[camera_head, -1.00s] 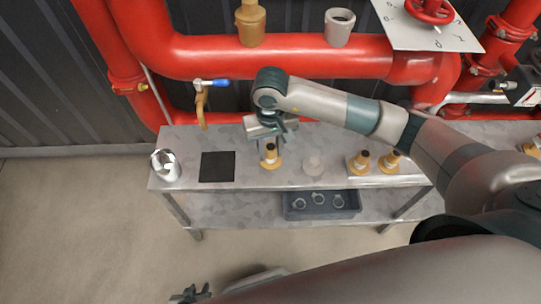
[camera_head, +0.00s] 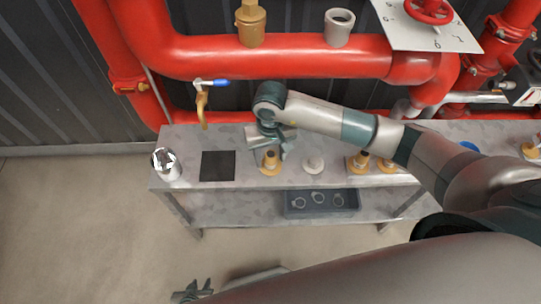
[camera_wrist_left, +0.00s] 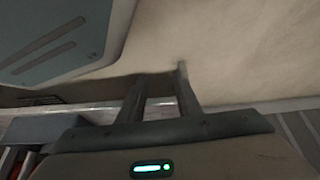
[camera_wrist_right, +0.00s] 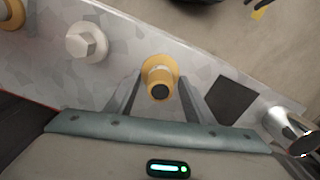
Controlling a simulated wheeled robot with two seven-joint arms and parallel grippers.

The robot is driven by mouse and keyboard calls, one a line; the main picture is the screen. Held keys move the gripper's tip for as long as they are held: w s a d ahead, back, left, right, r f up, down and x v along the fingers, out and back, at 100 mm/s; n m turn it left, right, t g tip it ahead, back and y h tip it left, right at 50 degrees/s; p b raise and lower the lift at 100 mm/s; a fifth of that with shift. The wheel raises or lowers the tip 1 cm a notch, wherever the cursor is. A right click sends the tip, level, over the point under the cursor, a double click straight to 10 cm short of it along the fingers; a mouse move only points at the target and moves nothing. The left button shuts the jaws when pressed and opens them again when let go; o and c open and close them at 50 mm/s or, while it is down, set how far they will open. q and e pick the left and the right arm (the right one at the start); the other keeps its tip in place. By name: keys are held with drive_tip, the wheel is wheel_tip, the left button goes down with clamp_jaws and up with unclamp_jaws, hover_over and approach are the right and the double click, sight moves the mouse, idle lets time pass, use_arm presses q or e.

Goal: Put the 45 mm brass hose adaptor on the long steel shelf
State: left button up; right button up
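A brass adaptor (camera_head: 270,162) stands upright on the steel shelf (camera_head: 235,140), right of a black square; it also shows in the right wrist view (camera_wrist_right: 160,76). Two similar brass adaptors (camera_head: 358,161) stand further right; I cannot read a size on any of them. My right gripper (camera_head: 284,146) is just behind and above the nearest adaptor. In the right wrist view its fingers (camera_wrist_right: 162,88) are apart, one on each side of this adaptor, with no clear contact. My left gripper (camera_head: 192,292) is low over the floor, away from the shelf, its fingers (camera_wrist_left: 158,80) apart and empty.
A pale hexagonal fitting (camera_head: 313,164) stands right of the adaptor. A black square (camera_head: 217,166) and a shiny metal cup-like piece (camera_head: 166,163) are to the left. A dark bin (camera_head: 320,203) with rings sits on the lower level. Red pipes (camera_head: 290,55) run behind.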

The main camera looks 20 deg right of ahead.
use_arm(q)
drive_tip(key=shift+r, duration=0.1)
use_arm(e)
drive_tip(key=shift+r, duration=0.1)
drive_tip(key=shift+r, duration=0.3)
wheel_tip(320, 180, up, 10)
drive_tip(key=shift+r+b, duration=0.15)
drive_tip(key=shift+b, duration=0.8)
use_arm(q)
drive_tip(key=shift+s+a+f+g+y, duration=0.3)
drive_tip(key=shift+s+a+f+g, duration=0.45)
drive_tip(key=shift+s+a, duration=0.2)
use_arm(e)
drive_tip(key=shift+r, duration=0.6)
use_arm(q)
drive_tip(key=shift+w, duration=0.1)
use_arm(e)
drive_tip(key=shift+d, duration=0.1)
